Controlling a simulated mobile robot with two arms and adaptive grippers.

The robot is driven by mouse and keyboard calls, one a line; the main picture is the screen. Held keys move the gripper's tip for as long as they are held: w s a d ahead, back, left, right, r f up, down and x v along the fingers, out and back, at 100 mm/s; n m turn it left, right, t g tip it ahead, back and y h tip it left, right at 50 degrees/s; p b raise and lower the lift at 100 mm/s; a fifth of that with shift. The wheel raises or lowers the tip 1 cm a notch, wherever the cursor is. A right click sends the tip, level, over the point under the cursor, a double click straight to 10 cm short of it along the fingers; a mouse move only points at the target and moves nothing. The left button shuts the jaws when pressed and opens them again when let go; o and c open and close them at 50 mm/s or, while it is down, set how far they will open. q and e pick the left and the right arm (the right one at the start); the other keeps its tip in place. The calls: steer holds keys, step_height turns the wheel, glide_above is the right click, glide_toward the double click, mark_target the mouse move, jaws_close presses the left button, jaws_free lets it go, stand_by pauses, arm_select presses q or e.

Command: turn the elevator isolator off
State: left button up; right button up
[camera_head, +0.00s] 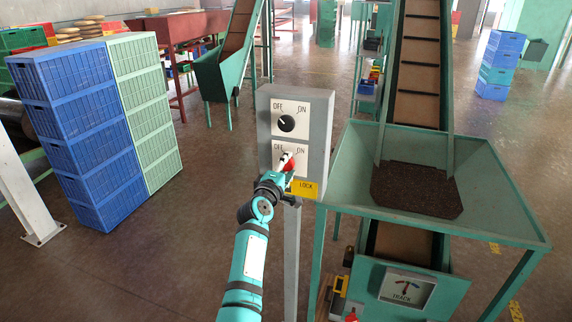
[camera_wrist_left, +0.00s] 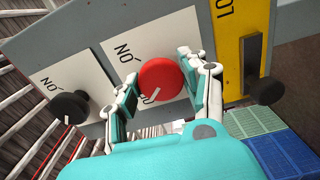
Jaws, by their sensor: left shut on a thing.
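A grey control box (camera_head: 320,140) on a post carries two white OFF/ON plates, one above the other. The upper plate has a black knob (camera_head: 286,123), which also shows at the left of the left wrist view (camera_wrist_left: 70,107). The lower plate has a red knob (camera_head: 289,165), large in the left wrist view (camera_wrist_left: 160,76), with a short white line on its face. My left gripper (camera_head: 284,166) is at the red knob. Its fingers (camera_wrist_left: 160,88) lie on either side of the red knob and are shut on it. My right gripper is out of view.
A yellow LOCK plate (camera_head: 305,189) with a black handle (camera_wrist_left: 264,91) sits close beside the red knob. A green hopper table (camera_head: 500,222) with a conveyor stands right of the box. Stacked blue crates (camera_head: 80,135) stand left, with open floor between.

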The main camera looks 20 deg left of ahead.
arm_select(q)
steer(key=shift+n, duration=0.4)
steer(key=o, duration=1.2)
